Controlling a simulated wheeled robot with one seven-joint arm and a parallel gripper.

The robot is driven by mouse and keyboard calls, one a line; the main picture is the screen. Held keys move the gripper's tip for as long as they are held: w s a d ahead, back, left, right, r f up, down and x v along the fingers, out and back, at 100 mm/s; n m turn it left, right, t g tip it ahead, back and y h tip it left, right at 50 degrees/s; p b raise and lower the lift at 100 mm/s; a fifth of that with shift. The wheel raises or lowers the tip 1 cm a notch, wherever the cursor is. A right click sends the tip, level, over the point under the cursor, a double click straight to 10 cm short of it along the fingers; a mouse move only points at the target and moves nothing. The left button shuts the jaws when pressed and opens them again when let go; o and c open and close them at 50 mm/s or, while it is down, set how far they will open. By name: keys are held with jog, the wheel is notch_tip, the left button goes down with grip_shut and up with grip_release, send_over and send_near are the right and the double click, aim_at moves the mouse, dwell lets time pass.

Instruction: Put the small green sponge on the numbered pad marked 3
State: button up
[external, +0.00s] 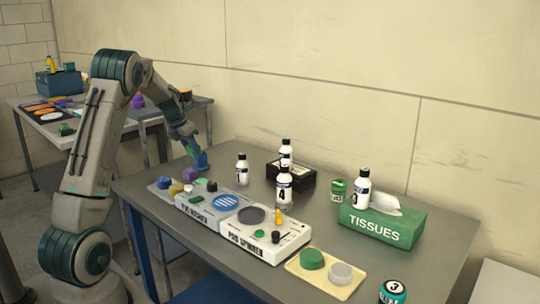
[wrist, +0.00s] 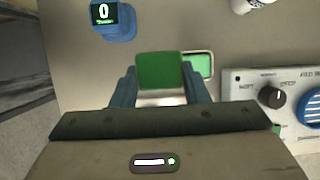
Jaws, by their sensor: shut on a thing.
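My gripper (wrist: 160,88) is shut on a small green block, the green sponge (wrist: 160,70), seen between its blue fingers in the wrist view. In the external view my gripper (external: 190,143) hangs over the back left of the grey table, and the sponge cannot be made out there. A pale tray with a green inside (wrist: 203,64) shows just right of the sponge in the wrist view, partly hidden by it. I cannot tell whether the sponge touches anything below. No pad with a readable 3 shows; a bottle (external: 361,190) and a teal can (external: 393,291) bear a 3.
A blue object reading 0 (wrist: 113,20) stands ahead left of my gripper. White machines with knobs (external: 265,235) line the front. Bottles, a dark box (external: 290,177) and a tissue box (external: 382,222) stand farther right. Another table (external: 35,118) is behind left.

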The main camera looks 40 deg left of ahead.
jog(key=shift+d+r, duration=0.45)
jog(key=shift+d, duration=0.3)
